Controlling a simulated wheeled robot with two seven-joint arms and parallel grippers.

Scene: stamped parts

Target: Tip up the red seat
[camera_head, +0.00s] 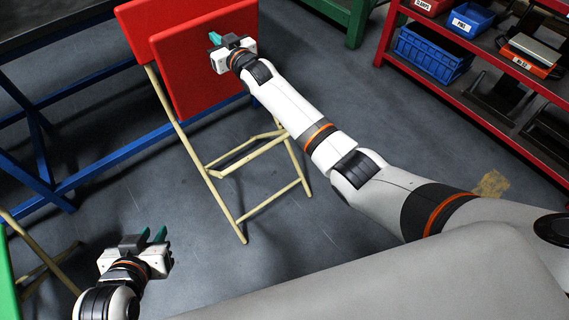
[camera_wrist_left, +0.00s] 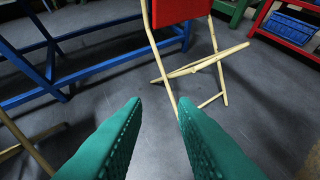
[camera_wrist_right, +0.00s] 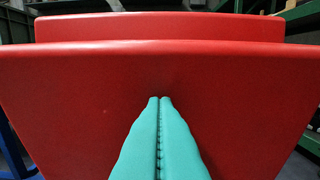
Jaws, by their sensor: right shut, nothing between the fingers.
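The red seat (camera_head: 190,85) of a folding chair stands steeply up, close in front of the chair's red backrest (camera_head: 133,20). In the right wrist view the seat (camera_wrist_right: 75,95) fills most of the picture, with the backrest (camera_wrist_right: 160,28) showing above its top edge. My right gripper (camera_head: 215,40) is shut and empty, its fingertips (camera_wrist_right: 160,98) at the seat's face; I cannot tell whether they touch it. My left gripper (camera_head: 153,235) is open and empty, low at the left and apart from the chair. The left wrist view shows the seat's lower part (camera_wrist_left: 178,12).
The chair's pale legs (camera_head: 225,205) stand on the grey floor. A blue-framed table (camera_head: 110,160) is behind at left. A green panel (camera_head: 8,285) is at the left edge. A red shelf (camera_head: 480,110) with bins stands at right. Floor between chair and shelf is clear.

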